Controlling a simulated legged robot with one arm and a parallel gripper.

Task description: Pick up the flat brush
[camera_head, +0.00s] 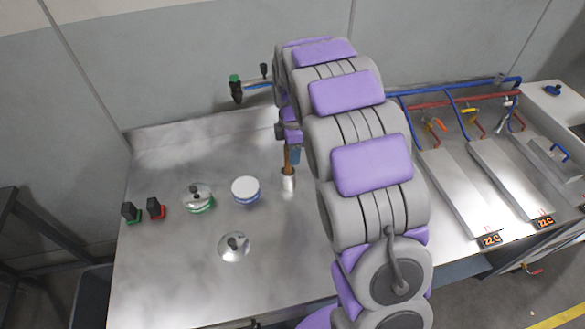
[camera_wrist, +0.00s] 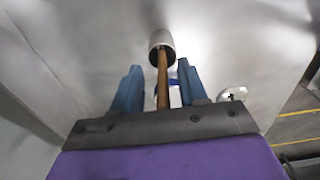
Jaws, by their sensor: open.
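The brush's brown wooden handle (camera_head: 287,158) stands in a small metal cup (camera_head: 288,180) on the steel worktop. Its other end is hidden, so I cannot see the flat part. My gripper (camera_head: 293,154) is over the cup, beside the handle, mostly covered by my arm in the head view. In the wrist view, my gripper's (camera_wrist: 159,66) two blue fingers are apart, and the handle (camera_wrist: 162,80) runs between them toward the cup (camera_wrist: 161,42). I see gaps between the handle and both fingers.
Left of the cup on the worktop (camera_head: 155,270) are a white tub (camera_head: 245,190), a lidded pot (camera_head: 198,198), a loose lid (camera_head: 234,246) and two small black items (camera_head: 130,212). Pipes with valves (camera_head: 455,103) and metal plates (camera_head: 485,180) lie to the right. The front left worktop is clear.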

